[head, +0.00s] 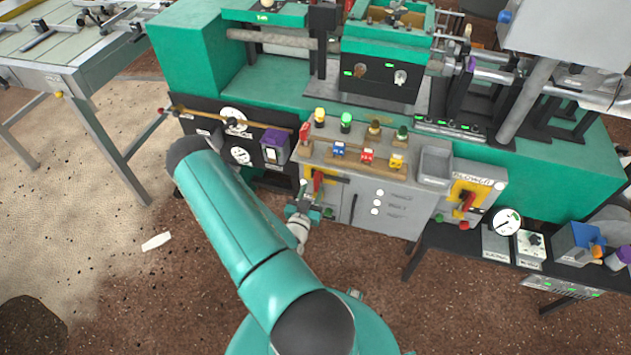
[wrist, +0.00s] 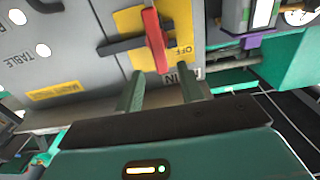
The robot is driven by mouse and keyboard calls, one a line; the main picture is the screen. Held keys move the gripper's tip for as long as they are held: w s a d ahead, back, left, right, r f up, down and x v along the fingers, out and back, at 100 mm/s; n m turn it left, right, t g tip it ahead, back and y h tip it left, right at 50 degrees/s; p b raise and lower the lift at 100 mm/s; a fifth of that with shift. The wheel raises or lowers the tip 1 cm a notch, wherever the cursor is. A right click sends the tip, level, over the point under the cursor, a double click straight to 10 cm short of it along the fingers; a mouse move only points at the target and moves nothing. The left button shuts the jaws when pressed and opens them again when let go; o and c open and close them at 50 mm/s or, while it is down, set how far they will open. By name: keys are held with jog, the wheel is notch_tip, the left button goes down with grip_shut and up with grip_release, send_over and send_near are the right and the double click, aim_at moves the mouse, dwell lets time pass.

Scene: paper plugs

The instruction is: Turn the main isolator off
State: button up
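The main isolator is a red handle (wrist: 154,38) on a yellow plate (wrist: 128,20) marked OFF, with a partly hidden MAIN label beside it in the wrist view. That view is turned roughly upside down. The red handle also shows in the head view (head: 318,181) at the left end of the grey cabinet. A dark bar crosses behind the handle. My gripper (wrist: 161,74) is open, its two fingers apart, with the handle's near end between or just beyond the tips. I cannot tell if they touch. In the head view my gripper (head: 306,197) is close to the panel, partly hidden.
A similar red handle on a yellow plate (head: 467,197) labelled BLOWER is at the cabinet's right. Coloured buttons (head: 346,122) and small switches sit on the cabinet top. A purple-topped box (head: 274,146) stands left of the isolator. A dark bench with gauges (head: 507,221) is at right.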

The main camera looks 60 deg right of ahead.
aim_at(316, 180)
jog(key=d, duration=0.3)
jog(key=w+d, duration=0.1)
jog(key=d, duration=0.1)
jog(key=shift+c, duration=0.5)
grip_shut()
